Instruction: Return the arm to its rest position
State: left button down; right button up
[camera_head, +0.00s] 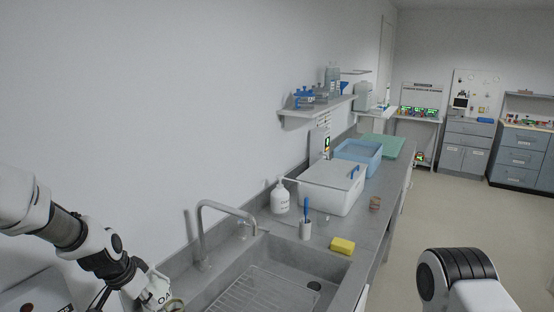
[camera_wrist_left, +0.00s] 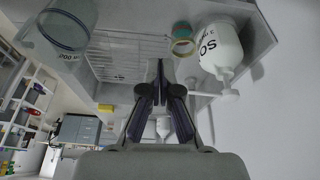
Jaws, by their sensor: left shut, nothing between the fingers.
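My left arm (camera_head: 100,248) comes in from the left in the head view, white and black, reaching down toward the near end of the counter. Its gripper is at the lower edge there and hard to make out. In the left wrist view my left gripper (camera_wrist_left: 160,88) shows from behind, its dark fingers together with nothing between them. A part of my right arm (camera_head: 462,282) shows at the lower right of the head view; its gripper is out of view.
A sink (camera_head: 268,288) with a tap (camera_head: 203,230) lies right of the left arm. A soap bottle (camera_head: 280,198) and yellow sponge (camera_head: 342,245) stand beyond. In the wrist view, a clear beaker (camera_wrist_left: 66,28), tape rolls (camera_wrist_left: 183,43) and a white bottle (camera_wrist_left: 220,50) surround the gripper's outline.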

pick_arm(q)
jog(key=s+d+f+n, duration=0.1)
jog(key=s+f, duration=0.4)
jog(key=f, duration=0.1)
jog(key=s+d+f+n+g+y, duration=0.1)
jog(key=s+f, duration=0.5)
jog(key=s+d+f+n+g, duration=0.1)
jog(key=s+f, duration=0.5)
jog(key=f, duration=0.1)
jog(key=shift+s+d, duration=0.1)
jog(key=shift+n+g+y, duration=0.3)
jog(key=shift+n+g, duration=0.1)
jog(key=shift+n, duration=0.3)
jog(key=s+f, duration=0.1)
jog(key=s, duration=0.1)
jog(key=s+f, duration=0.1)
jog(key=s, duration=0.2)
jog(key=s+f, duration=0.2)
jog(key=s, duration=0.1)
jog(key=shift+s+d, duration=0.2)
jog(key=shift+d, duration=0.2)
jog(key=s+f+n, duration=0.1)
jog(key=s, duration=0.7)
notch_tip(320, 180, down, 9)
jog(key=s+d+b, duration=0.1)
jog(key=b, duration=0.8)
jog(key=shift+g, duration=0.3)
pick_arm(e)
notch_tip(320, 180, down, 9)
